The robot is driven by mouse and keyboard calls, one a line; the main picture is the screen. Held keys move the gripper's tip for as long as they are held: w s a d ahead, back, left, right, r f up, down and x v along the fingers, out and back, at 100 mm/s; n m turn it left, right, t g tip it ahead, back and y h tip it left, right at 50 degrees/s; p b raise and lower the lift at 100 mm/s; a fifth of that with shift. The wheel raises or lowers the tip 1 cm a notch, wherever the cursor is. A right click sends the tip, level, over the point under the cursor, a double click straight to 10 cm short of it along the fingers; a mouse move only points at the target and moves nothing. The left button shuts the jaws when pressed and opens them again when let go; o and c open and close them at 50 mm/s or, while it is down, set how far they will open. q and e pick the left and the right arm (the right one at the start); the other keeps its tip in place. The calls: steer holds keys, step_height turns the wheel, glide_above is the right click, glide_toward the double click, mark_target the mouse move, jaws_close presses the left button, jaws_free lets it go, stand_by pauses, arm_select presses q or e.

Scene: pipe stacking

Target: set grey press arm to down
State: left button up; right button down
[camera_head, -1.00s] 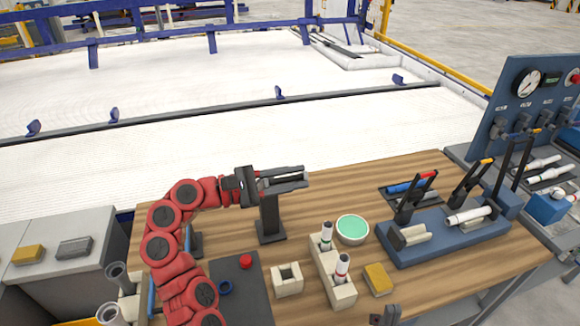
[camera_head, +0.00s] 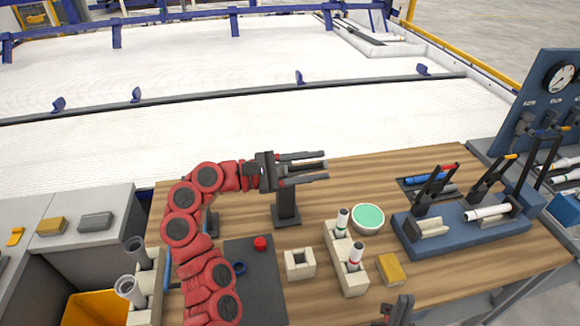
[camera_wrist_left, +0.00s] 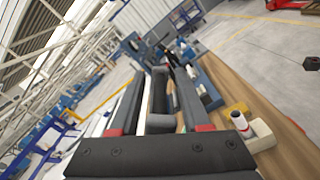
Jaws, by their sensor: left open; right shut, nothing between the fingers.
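A dark grey stand (camera_head: 287,205) with a flat base stands on the wooden table. My left gripper (camera_head: 326,166) is open above the top of this stand, its fingers pointing right. A grey bar shows between the fingers; I cannot tell whether it touches them. In the left wrist view, a dark grey bracket-like piece (camera_wrist_left: 160,100) lies between the two open fingers. Which part is the press arm is not clear. My right gripper (camera_head: 402,304) is shut and empty at the bottom edge, mostly out of frame.
A blue fixture (camera_head: 462,232) with raised black clamp levers holds a white pipe at the right. A green-topped bowl (camera_head: 368,218), a cream holder (camera_head: 347,270) with pipes, a yellow block (camera_head: 391,269) and a cream square block (camera_head: 300,263) stand in front. Bare table lies behind the bowl.

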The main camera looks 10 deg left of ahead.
arm_select(q)
steer(key=shift+a, duration=0.1)
steer(key=shift+a, duration=0.35)
steer(key=b+v, duration=0.5)
steer(key=v, duration=1.1)
steer(key=shift+s+a+b, duration=0.15)
steer(key=shift+a+b, duration=0.05)
steer(key=shift+b, duration=0.2)
